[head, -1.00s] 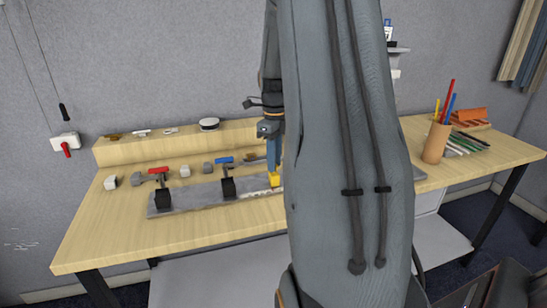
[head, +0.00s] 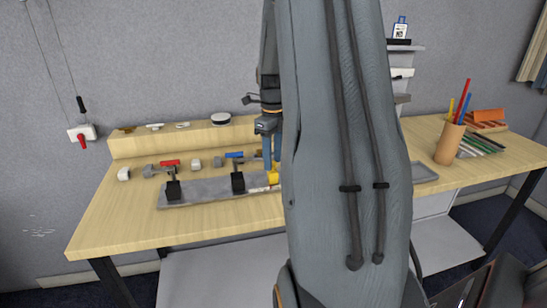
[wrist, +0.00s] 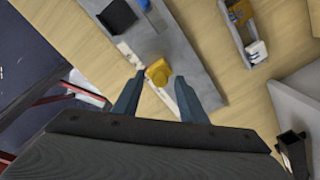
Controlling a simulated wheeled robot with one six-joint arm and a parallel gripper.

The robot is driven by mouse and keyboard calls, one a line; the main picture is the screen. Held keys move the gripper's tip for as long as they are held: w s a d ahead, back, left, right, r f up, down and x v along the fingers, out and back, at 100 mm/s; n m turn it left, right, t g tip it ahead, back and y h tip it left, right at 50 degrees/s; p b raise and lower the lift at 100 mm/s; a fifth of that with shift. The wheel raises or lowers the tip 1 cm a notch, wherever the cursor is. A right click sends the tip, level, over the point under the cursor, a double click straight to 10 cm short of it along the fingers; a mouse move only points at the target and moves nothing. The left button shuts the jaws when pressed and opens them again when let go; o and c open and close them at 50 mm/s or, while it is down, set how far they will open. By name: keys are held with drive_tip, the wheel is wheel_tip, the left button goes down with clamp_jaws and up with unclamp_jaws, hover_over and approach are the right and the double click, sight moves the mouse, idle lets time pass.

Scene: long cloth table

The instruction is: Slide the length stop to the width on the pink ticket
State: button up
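The yellow length stop (wrist: 158,72) sits on the long grey plate (wrist: 178,52), beside a pale scale strip (wrist: 130,55). In the head view the stop (head: 272,178) shows just below my gripper (head: 271,160), partly hidden by my arm. In the wrist view my gripper (wrist: 160,82) is open, with a finger on either side of the stop and a small gap at each side. Whether a finger touches it I cannot tell. I see no pink ticket. The scale marks are too small to read.
A red-handled clamp (head: 172,188) and a blue-handled clamp (head: 238,182) stand on the plate left of the stop. Small blocks lie behind. A pencil cup (head: 449,142) stands at the right. My arm hides the table's middle.

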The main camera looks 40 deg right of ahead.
wheel_tip(320, 180, up, 8)
drive_tip(key=shift+f+b, duration=0.1)
drive_tip(key=shift+b, duration=0.7)
drive_tip(key=shift+a, duration=0.1)
drive_tip(key=s+a+f+n, duration=0.2)
drive_tip(key=a+f+n, duration=0.1)
drive_tip(key=a+n, duration=0.55)
drive_tip(key=s+a+f+n, duration=0.1)
drive_tip(key=a+f+n, duration=0.3)
drive_tip(key=a+n, duration=0.5)
drive_tip(key=s+a+f+n, duration=0.5)
drive_tip(key=s+a+n, duration=0.5)
drive_tip(key=a+n, duration=0.3)
drive_tip(key=shift+s+a+f+n+t, duration=0.15)
drive_tip(key=shift+a+n+t, duration=0.25)
drive_tip(key=shift+n, duration=0.65)
